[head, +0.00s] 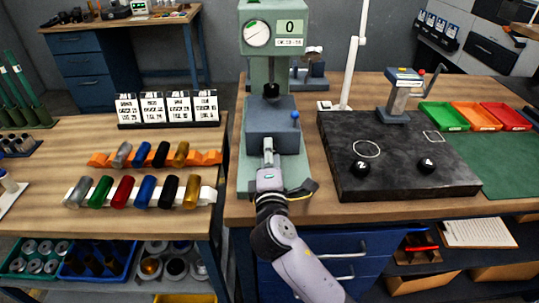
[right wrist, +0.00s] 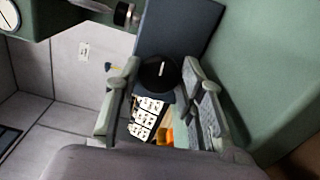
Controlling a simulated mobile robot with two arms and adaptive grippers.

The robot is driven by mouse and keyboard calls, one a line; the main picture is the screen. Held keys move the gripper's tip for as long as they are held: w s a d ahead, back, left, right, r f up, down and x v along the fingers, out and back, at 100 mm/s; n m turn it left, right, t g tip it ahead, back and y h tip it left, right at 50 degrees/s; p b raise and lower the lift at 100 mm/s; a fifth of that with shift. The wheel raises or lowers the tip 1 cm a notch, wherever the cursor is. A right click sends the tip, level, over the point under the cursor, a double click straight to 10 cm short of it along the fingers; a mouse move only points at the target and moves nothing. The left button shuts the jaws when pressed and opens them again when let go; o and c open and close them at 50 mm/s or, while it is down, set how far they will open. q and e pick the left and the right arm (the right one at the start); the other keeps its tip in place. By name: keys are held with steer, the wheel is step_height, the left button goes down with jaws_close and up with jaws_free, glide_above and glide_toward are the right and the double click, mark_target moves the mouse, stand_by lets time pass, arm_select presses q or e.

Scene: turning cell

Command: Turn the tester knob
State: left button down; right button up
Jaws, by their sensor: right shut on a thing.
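The green tester (head: 255,75) stands at the middle of the head view, with a round dial and a display reading 0. The tester knob (right wrist: 158,74) is black and round with a short white mark, and shows in the right wrist view in front of a dark blue block. My right gripper (head: 268,153) reaches the front of the tester's blue block (head: 272,118). Its two fingers are shut on the knob from both sides. In the head view the gripper hides the knob. My left gripper is not in view.
A blue ball-ended lever (head: 295,115) is close to the right of my gripper. A dark stone plate (head: 440,175) with black round weights lies to the right. Racks of coloured cylinders (head: 140,192) stand on the left bench, apart from the tester.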

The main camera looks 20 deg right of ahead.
steer(key=o, duration=1.1)
steer(key=shift+f, duration=0.1)
steer(key=v, duration=0.6)
steer(key=shift+s+a, duration=0.1)
steer(key=shift+s, duration=0.1)
steer(key=shift+s+a, duration=0.15)
steer(key=shift+s, duration=0.65)
steer(key=shift+r, duration=0.25)
